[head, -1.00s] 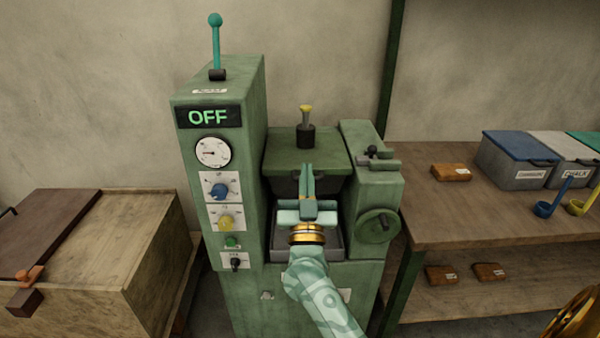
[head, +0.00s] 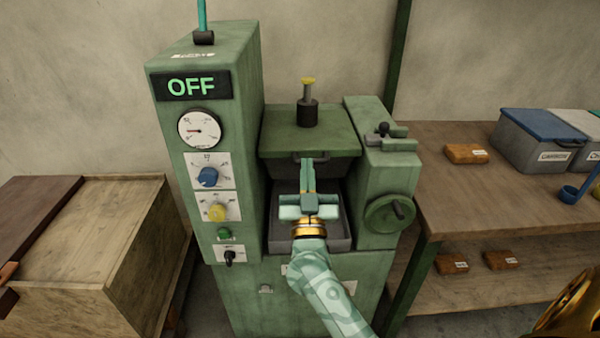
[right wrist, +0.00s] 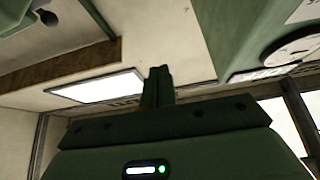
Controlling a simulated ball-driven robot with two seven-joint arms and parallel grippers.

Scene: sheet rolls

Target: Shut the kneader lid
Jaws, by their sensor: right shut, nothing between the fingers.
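The green kneader (head: 225,130) stands in the middle of the head view, its display reading OFF. Its green lid (head: 283,136) is at the back of the opening, tilted, with its dark front edge raised above the grey trough (head: 343,232). A small dark handle shows at the lid's front edge, partly hidden by my fingers. My right gripper (head: 308,163) is shut and empty, over the trough, its tips at the lid's front edge; touching or not I cannot tell. In the right wrist view its fingers (right wrist: 157,86) point up toward the ceiling. My left gripper is not in view.
A black post with a yellow top (head: 308,105) stands at the lid. A handwheel (head: 388,213) sits right of the trough. A wooden chest (head: 95,240) is at left; a bench (head: 450,205) with bins and small brown blocks is at right.

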